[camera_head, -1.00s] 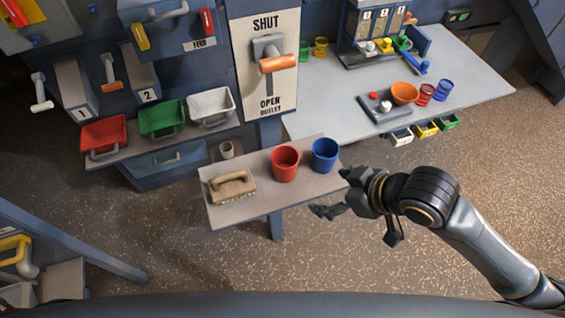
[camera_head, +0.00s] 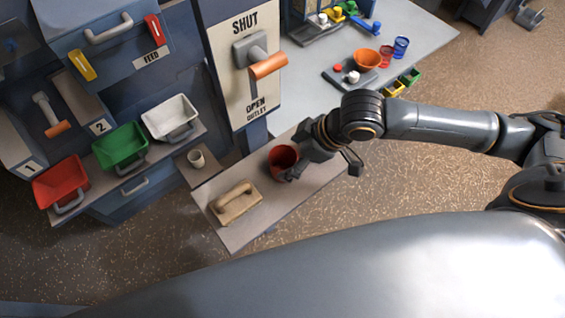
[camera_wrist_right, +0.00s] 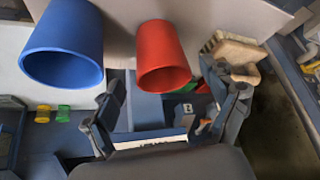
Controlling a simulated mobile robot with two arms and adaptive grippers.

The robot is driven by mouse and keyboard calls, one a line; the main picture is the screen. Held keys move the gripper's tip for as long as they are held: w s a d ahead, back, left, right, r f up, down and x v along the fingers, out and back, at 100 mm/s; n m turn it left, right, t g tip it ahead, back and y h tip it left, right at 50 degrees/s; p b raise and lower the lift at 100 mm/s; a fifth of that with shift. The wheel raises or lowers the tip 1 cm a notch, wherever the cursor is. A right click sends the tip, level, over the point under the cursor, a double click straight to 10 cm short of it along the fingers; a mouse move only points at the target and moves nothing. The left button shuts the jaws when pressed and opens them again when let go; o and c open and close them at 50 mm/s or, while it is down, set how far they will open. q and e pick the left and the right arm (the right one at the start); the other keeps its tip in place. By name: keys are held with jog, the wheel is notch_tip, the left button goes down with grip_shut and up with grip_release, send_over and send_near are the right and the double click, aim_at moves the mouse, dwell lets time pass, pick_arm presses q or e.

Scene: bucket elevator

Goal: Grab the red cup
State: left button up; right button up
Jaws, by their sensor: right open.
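The red cup (camera_head: 283,156) stands on the small grey shelf (camera_head: 235,237), partly covered by my right gripper (camera_head: 318,167). In the right wrist view the red cup (camera_wrist_right: 162,55) lies ahead, between the lines of my spread, empty fingers (camera_wrist_right: 168,88). One finger overlaps the cup in the head view; I cannot tell whether it touches. The blue cup (camera_wrist_right: 65,45) is beside the red one in the wrist view and hidden behind my right arm in the head view. My left gripper is not in view.
A brush with a wooden handle (camera_head: 236,202) lies on the shelf near the red cup. A lever panel (camera_head: 250,60) rises behind. A larger table (camera_head: 310,85) holds an orange bowl (camera_head: 366,59).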

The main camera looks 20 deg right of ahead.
aim_at(275, 162)
jog(key=shift+w+a+f, duration=0.35)
jog(key=shift+a+f, duration=0.4)
jog(key=p+x, duration=0.1)
jog(key=x, duration=0.2)
jog(key=shift+w+a+f, duration=0.15)
jog(key=shift+w+a, duration=0.05)
jog(key=shift+w, duration=0.05)
jog(key=shift+w+a+f, duration=0.1)
jog(key=shift+a+f, duration=0.05)
jog(key=shift+f, duration=0.05)
jog(key=shift+c, duration=0.6)
jog(key=c, duration=1.1)
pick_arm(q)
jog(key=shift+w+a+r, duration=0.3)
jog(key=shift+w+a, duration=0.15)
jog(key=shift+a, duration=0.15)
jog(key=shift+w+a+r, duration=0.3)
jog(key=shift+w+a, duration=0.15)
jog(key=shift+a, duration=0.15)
